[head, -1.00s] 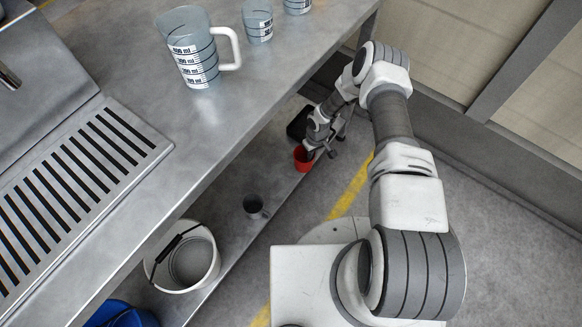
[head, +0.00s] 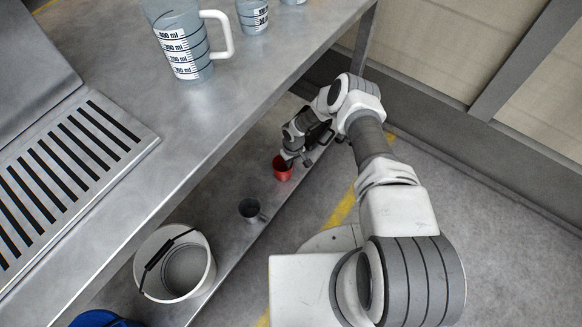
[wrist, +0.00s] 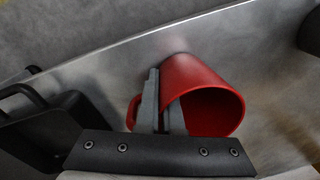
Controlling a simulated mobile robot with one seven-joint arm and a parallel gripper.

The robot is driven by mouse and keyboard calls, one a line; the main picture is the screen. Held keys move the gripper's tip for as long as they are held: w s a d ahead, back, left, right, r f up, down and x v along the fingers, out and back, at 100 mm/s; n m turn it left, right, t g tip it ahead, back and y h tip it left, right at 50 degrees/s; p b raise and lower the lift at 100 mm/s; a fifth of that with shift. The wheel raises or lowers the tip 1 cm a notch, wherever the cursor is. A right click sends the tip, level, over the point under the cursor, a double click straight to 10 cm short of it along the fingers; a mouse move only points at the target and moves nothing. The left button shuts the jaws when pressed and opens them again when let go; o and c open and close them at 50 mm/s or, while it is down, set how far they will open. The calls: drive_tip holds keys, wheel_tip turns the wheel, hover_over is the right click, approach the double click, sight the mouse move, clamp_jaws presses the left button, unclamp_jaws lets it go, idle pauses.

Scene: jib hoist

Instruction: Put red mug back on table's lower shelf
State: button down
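The red mug (head: 282,168) is at the far part of the table's lower shelf (head: 225,232), inside the shelf's front edge. In the wrist view the red mug (wrist: 200,88) shows its open mouth toward the lower right and its handle at the left. My gripper (head: 290,157) reaches down to it from the right. In the wrist view my gripper's fingers (wrist: 163,112) are close together at the mug's wall beside the handle, and appear closed on it. I cannot tell whether the mug's base touches the shelf.
A black object (wrist: 45,125) is left of the mug in the wrist view. The tabletop (head: 215,110) overhangs the shelf and carries measuring jugs.

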drive_tip(key=shift+f, duration=0.1)
drive_tip(key=c, duration=1.5)
unclamp_jaws()
drive_tip(key=o, duration=0.4)
drive_tip(key=r+p, duration=0.1)
drive_tip(key=r, duration=0.3)
drive_tip(key=r+p, duration=0.2)
drive_tip(key=r, duration=0.1)
drive_tip(key=shift+w+d+r, duration=0.1)
drive_tip(key=shift+d+r, duration=0.1)
drive_tip(key=shift+r, duration=0.15)
